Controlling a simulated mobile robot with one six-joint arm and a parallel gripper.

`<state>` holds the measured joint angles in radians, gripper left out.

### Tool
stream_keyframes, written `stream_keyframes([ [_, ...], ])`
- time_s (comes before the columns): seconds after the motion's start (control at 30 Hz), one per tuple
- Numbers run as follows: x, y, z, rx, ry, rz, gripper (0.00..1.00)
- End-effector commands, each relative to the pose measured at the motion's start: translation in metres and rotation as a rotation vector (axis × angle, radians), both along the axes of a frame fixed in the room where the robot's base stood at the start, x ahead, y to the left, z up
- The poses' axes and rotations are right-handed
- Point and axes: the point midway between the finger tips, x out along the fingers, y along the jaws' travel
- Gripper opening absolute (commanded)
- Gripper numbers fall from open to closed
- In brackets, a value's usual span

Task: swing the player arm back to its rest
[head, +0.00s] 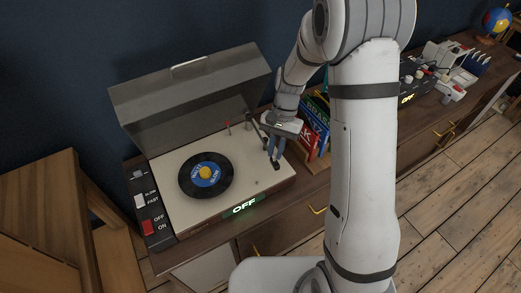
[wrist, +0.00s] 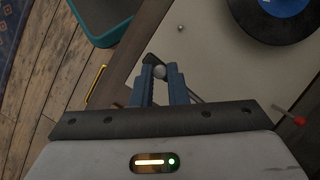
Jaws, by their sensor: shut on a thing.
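The record player (head: 225,200) stands open on the wooden sideboard, with its dark clear lid raised at the back. A black record with a blue label (head: 206,176) lies on its platter, and a green "OFF" glows on its front. The dark player arm (head: 254,127) is at the right side of the deck, off the record. My gripper (head: 275,158) is over the deck's right edge, shut on the player arm. In the wrist view the two blue fingers close around a grey rounded piece of the player arm (wrist: 159,72), with a dark rod running beside them.
A switch panel (head: 150,210) with a red switch is at the player's left. Books (head: 316,125) stand close to the right of my gripper. Another device (head: 430,75) and a globe (head: 496,20) are farther right. A wooden chair (head: 45,210) is at the left.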

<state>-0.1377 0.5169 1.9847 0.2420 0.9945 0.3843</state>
Motion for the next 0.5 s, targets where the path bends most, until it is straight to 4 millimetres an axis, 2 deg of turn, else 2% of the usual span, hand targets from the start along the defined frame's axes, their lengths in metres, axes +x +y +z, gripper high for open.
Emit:
stream_keyframes([
  [0.2, 0.008, -0.015, -0.001, 0.000, 0.001, 0.105, 0.00],
  [0.5, 0.013, -0.023, -0.001, -0.001, 0.002, 0.158, 0.00],
])
